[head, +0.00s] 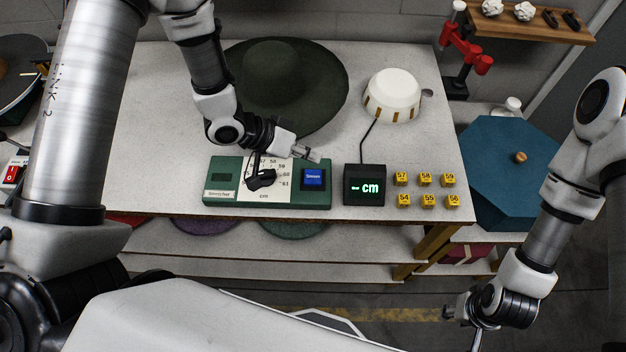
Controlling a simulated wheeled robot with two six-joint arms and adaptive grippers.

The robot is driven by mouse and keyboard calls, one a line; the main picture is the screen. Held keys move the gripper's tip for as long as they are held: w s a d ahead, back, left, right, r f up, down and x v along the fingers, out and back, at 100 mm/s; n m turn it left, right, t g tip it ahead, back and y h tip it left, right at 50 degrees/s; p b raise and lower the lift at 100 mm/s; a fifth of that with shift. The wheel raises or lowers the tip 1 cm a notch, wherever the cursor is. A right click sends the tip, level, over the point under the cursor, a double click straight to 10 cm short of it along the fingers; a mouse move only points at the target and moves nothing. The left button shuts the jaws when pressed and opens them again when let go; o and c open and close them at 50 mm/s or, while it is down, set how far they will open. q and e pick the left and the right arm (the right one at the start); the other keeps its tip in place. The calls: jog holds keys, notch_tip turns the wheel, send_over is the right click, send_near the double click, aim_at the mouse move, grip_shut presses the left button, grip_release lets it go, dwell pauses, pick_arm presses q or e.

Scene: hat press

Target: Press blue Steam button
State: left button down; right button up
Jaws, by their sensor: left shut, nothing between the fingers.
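The blue Steam button (313,179) sits at the right end of a green control panel (225,194) near the table's front edge. The panel also carries a white dial marked in cm (275,193) with a black knob (261,180). My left gripper (314,156) is shut and empty. Its fingertips are just above and behind the blue button in the picture; I cannot tell whether they touch it. My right gripper (462,318) is low at the right, in front of the table; its fingers are too unclear to judge.
A dark green hat (272,75) lies behind the panel. A black display (364,185) reads "-- cm". Several yellow numbered blocks (425,179) and a white dome (391,95) stand to the right. A teal octagonal lid (510,170) is at the far right.

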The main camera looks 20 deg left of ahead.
aim_at(319, 175)
pick_arm(q)
notch_tip(319, 175, down, 4)
jog(key=b, duration=0.2)
jog(key=shift+w+f+b, duration=0.1)
jog(key=shift+f+b, duration=0.1)
jog(key=shift+b, duration=0.15)
jog(key=shift+f, duration=0.4)
pick_arm(e)
jog(key=shift+f, duration=2.15)
pick_arm(q)
jog(key=shift+f, duration=0.1)
jog(key=shift+f, duration=0.35)
pick_arm(e)
jog(key=shift+f, duration=0.1)
pick_arm(q)
jog(key=shift+f+b, duration=0.5)
jog(key=shift+b, duration=0.05)
pick_arm(e)
jog(key=shift+f, duration=0.25)
pick_arm(q)
jog(key=shift+r, duration=0.1)
pick_arm(e)
jog(key=shift+r, duration=0.1)
pick_arm(q)
jog(key=shift+r+p, duration=0.85)
jog(key=shift+p, duration=0.15)
pick_arm(e)
jog(key=shift+r, duration=0.85)
